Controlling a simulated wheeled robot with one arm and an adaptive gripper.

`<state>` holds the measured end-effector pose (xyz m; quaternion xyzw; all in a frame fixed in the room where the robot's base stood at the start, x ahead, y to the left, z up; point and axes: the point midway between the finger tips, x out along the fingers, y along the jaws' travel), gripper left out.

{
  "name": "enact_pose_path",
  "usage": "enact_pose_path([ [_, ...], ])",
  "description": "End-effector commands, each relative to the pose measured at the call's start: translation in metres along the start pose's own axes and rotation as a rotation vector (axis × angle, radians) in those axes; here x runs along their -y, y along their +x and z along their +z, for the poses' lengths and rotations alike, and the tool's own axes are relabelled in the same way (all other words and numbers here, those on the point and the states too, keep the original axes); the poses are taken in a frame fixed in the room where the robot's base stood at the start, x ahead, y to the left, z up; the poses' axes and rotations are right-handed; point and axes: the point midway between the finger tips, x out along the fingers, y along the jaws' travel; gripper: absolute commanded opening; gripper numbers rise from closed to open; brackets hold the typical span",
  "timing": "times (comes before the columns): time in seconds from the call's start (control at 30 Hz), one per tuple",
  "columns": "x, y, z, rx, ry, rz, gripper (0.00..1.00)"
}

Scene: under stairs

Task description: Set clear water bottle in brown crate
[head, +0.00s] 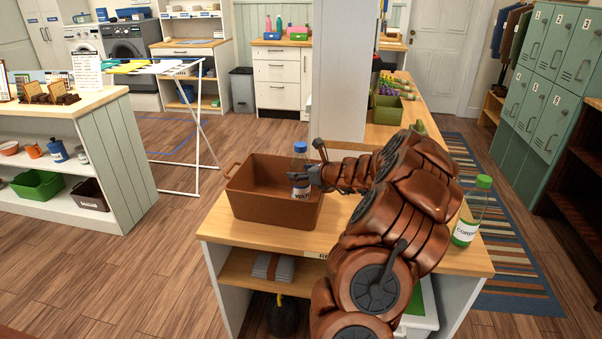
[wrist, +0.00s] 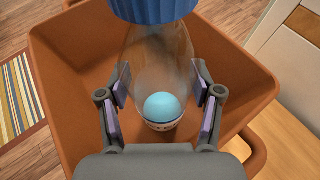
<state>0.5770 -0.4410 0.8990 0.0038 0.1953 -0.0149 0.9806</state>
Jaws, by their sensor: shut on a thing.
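The clear water bottle (head: 300,170) with a blue cap is upright at the right side of the brown crate (head: 250,205) in the head view. In the wrist view the bottle (wrist: 158,60) stands between the two fingers, with the crate (wrist: 70,110) around and below it. My gripper (head: 303,181) is shut on the bottle, its fingers on both sides in the wrist view (wrist: 160,88). The bottle is over the crate's inside. Whether its base touches the crate floor cannot be told.
The crate stands on a wooden counter (head: 335,235). A green-capped bottle (head: 468,212) stands at the counter's right end, beyond my arm. Green planters (head: 388,108) sit on the counter farther back. A folded grey cloth (head: 273,267) lies on the shelf below.

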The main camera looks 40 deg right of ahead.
Motion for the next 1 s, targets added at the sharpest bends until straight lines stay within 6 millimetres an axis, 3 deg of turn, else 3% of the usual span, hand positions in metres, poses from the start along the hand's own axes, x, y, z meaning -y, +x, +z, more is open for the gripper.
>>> enact_pose_path([
  [0.23, 0.0, 0.001, -0.002, 0.001, -0.001, 0.0, 0.02],
  [0.27, 0.0, 0.001, -0.002, 0.001, -0.001, 0.0, 0.66],
  [0.5, 0.0, 0.001, -0.002, 0.001, -0.001, 0.0, 0.9],
  [0.9, 0.001, -0.001, 0.001, 0.001, 0.0, -0.001, 0.9],
  [1.0, 0.001, -0.01, 0.001, 0.002, 0.0, -0.002, 0.9],
])
